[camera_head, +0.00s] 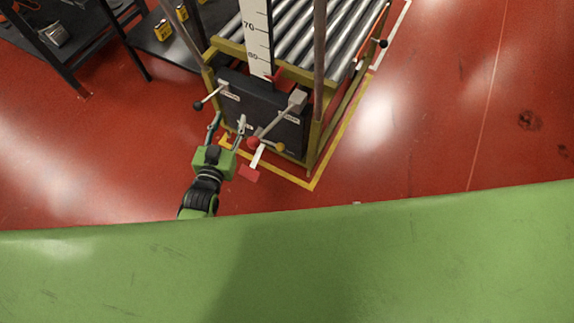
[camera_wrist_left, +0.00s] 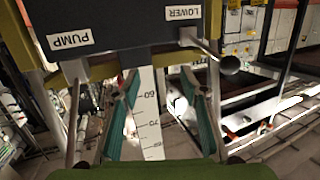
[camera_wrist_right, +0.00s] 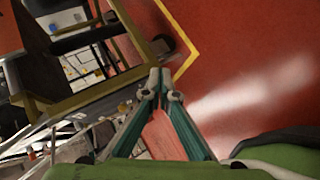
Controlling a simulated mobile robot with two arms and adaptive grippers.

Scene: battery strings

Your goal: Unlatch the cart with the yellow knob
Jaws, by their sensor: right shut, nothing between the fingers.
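A small yellow-orange knob (camera_head: 280,147) shows low on the front of the dark lift unit (camera_head: 262,110), right of a red knob (camera_head: 253,143). My left gripper (camera_head: 228,124) is open in front of that unit, left of both knobs and apart from the yellow one. In the left wrist view its open fingers (camera_wrist_left: 161,85) frame a white scale, with nothing held. My right gripper (camera_wrist_right: 161,82) is shut and empty, low over the red floor. It is not visible in the head view. The yellow knob is not recognizable in either wrist view.
A yellow-framed roller bed (camera_head: 290,28) stands above the unit. Dark tables (camera_head: 165,45) stand at upper left. The floor to the right is clear.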

